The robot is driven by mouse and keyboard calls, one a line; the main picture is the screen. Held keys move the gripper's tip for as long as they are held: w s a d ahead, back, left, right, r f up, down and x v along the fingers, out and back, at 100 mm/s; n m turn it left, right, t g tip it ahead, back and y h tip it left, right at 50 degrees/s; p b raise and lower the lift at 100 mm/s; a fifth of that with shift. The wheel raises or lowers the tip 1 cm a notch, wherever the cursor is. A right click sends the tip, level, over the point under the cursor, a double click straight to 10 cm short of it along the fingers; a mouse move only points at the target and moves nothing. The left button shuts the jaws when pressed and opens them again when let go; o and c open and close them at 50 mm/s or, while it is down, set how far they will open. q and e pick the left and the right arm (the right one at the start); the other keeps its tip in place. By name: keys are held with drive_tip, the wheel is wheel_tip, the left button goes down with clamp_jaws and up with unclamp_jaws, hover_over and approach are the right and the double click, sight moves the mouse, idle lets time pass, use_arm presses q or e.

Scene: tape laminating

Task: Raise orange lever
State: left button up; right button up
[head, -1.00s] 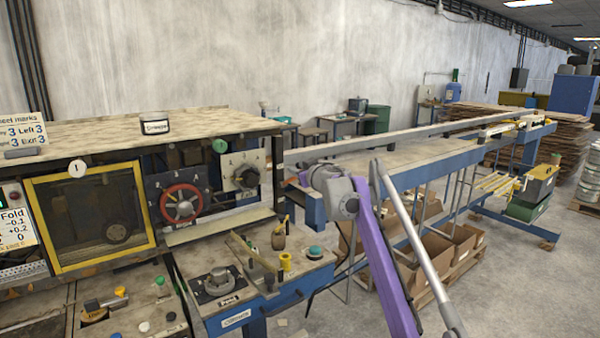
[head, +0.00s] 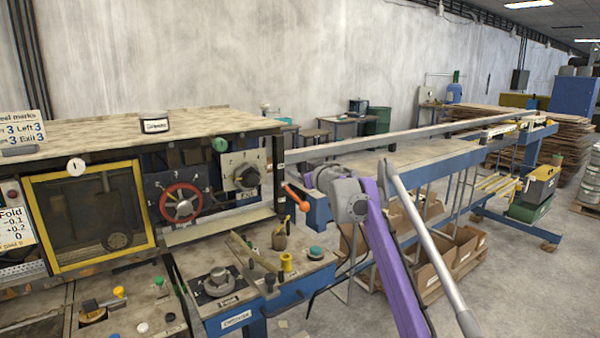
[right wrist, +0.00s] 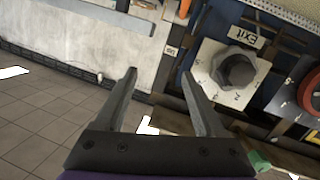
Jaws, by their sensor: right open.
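The orange lever (head: 297,196) shows in the head view at the right end of the machine, just left of my right gripper. It slants down to the right and ends in a rounded orange tip. An orange piece (right wrist: 184,9), likely the lever, shows at the top edge of the right wrist view. My right gripper (right wrist: 158,74) is open, with nothing between its fingers. In the head view its fingers are hard to make out beside the grey wrist. The orange piece lies beyond the right fingertip, apart from it. My left gripper is not in view.
A dial marked Exit (right wrist: 238,70) is right of the fingers in the right wrist view. A red handwheel (head: 181,202) is farther left on the machine. A small control table (head: 235,318) stands below, and a long blue-framed conveyor (head: 420,165) runs behind my right arm.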

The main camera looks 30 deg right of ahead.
drive_tip(key=s+r+b, duration=0.1)
drive_tip(key=s, duration=0.7)
drive_tip(key=shift+s+a+b, duration=0.2)
drive_tip(key=shift+a+b, duration=0.15)
drive_tip(key=shift+a, duration=0.1)
